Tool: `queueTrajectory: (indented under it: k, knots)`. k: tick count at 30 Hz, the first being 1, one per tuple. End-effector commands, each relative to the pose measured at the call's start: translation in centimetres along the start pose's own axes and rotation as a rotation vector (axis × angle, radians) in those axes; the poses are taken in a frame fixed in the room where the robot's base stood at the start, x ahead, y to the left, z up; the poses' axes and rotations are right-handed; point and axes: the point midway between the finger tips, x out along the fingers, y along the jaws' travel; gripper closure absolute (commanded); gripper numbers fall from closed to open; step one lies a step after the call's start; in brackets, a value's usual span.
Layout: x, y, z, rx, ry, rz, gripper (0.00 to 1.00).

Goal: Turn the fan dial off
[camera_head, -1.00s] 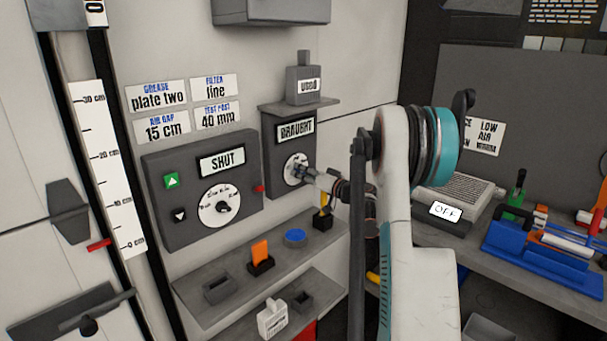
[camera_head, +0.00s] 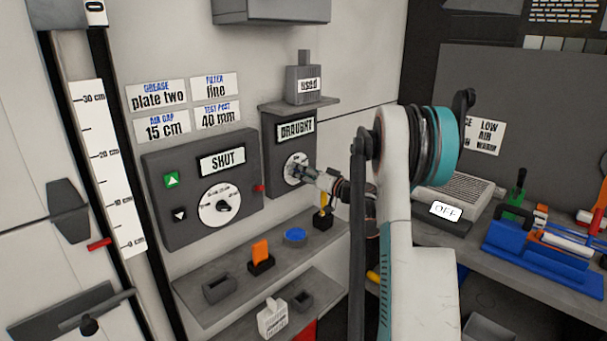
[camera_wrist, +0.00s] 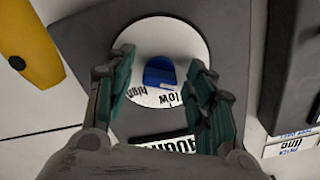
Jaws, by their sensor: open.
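The dial (camera_head: 291,161) is a white disc on the grey panel labelled DRAUGHT (camera_head: 295,130), on the wall. In the wrist view the disc (camera_wrist: 183,36) carries a blue knob (camera_wrist: 159,72), with the words "low" and "high" beside it. My gripper (camera_head: 305,173) is at this dial and hides part of it in the head view. In the wrist view my gripper (camera_wrist: 160,60) is open, with one teal-padded finger on each side of the knob. I cannot tell whether either finger touches the knob.
A second panel (camera_head: 165,152) reading SHUT, with its own dial (camera_head: 220,205) and buttons, is left of the gripper. A grey shelf (camera_head: 215,310) with small holders lies below. A sign reading OFF (camera_head: 445,211) is at right.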

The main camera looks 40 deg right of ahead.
Motion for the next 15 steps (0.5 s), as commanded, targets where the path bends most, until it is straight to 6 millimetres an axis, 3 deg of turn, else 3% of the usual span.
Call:
queueTrajectory:
  k: [7, 15]
  knots:
    - [-1.4, 0.0, -0.1, 0.001, 0.001, 0.001, 0.5]
    - [-6.8, 0.1, -0.1, 0.0, 0.001, 0.002, 0.5]
